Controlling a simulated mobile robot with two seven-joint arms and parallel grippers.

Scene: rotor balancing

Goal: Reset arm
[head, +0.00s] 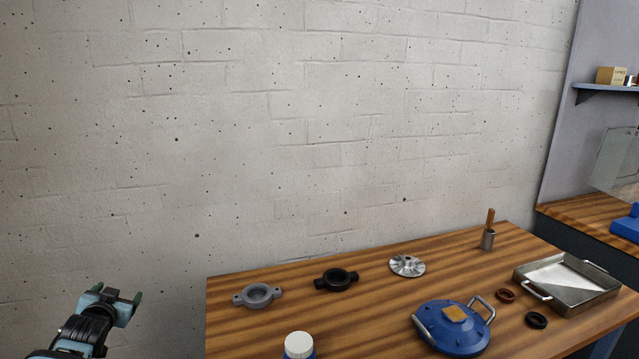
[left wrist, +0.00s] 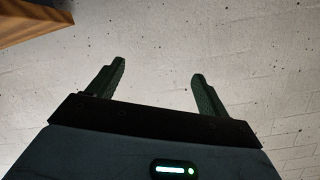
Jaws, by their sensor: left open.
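My left gripper (head: 117,294) is at the lower left of the head view, off the table's left edge and in front of the wall. In the left wrist view its two dark fingers (left wrist: 155,80) stand wide apart with nothing between them. It touches nothing. My right gripper is in neither view.
The wooden table (head: 365,270) holds a grey flanged ring (head: 258,295), a black one (head: 336,279), a silver rotor (head: 407,265), a blue housing (head: 452,328), a metal tray (head: 567,283), a cup (head: 487,240), small red (head: 504,296) and black (head: 536,320) rings, and a white-capped bottle (head: 299,345).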

